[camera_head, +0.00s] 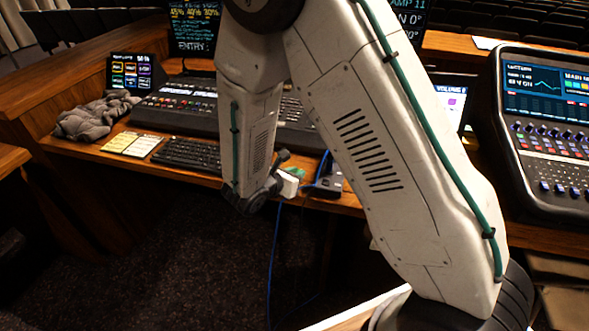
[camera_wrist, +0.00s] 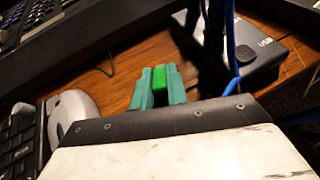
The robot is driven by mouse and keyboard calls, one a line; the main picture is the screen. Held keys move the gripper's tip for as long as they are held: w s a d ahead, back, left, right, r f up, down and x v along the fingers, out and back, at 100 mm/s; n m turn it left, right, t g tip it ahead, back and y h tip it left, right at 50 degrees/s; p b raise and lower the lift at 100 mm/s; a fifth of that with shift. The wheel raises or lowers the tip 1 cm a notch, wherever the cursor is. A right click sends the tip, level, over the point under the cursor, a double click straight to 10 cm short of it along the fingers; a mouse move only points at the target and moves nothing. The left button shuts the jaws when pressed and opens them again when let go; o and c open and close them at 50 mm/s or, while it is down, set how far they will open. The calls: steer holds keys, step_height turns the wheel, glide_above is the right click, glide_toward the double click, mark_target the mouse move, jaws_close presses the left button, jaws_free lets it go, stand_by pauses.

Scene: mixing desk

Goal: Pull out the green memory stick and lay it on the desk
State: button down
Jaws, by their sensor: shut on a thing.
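The green memory stick (camera_wrist: 159,84) is between the two teal fingers of my gripper (camera_wrist: 158,88) in the wrist view. The fingers are shut on it. Bare wood shows between the stick and the black USB box (camera_wrist: 255,62), so they look apart. The stick's lower part is hidden behind the gripper body. In the head view my gripper (camera_head: 295,173) is over the front edge of the desk (camera_head: 345,203), just left of the USB box (camera_head: 331,182). The stick is too small there to make out clearly.
A blue cable (camera_wrist: 232,50) runs by the box and hangs below the desk edge. A grey mouse (camera_wrist: 72,122) and keyboard (camera_wrist: 18,140) lie at left in the wrist view. The mixing console (camera_head: 175,112) stands behind. Some bare wood (camera_wrist: 120,75) shows left of the fingers.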

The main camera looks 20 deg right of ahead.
steer(key=c, duration=1.3)
jaws_free()
